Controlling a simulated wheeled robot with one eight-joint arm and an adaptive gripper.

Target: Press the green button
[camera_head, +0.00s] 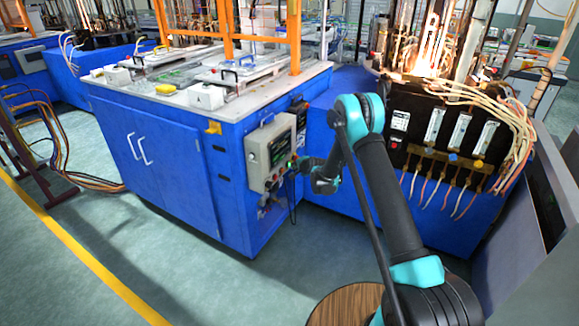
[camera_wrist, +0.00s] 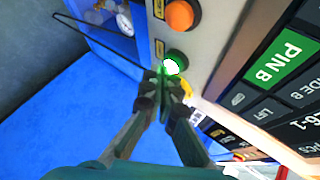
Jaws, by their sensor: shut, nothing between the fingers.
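The green button (camera_wrist: 172,66) glows bright white-green on the grey control panel (camera_wrist: 218,40) in the wrist view. My gripper (camera_wrist: 168,82) is shut and empty, with its fingertips right at the lower edge of the button. I cannot tell for sure whether they touch it. In the head view the green glow (camera_head: 291,164) shows on the side of the control box (camera_head: 266,153), and my gripper (camera_head: 300,166) reaches it from the right. The fingers are small and partly hidden there.
An orange button (camera_wrist: 180,15) sits beside the green one on the panel. A display with a green "PIN B" field (camera_wrist: 283,63) is close on the right. The blue cabinet (camera_head: 170,165) carries the control box. Flames and hoses stand on the burner machine (camera_head: 440,130) behind my arm.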

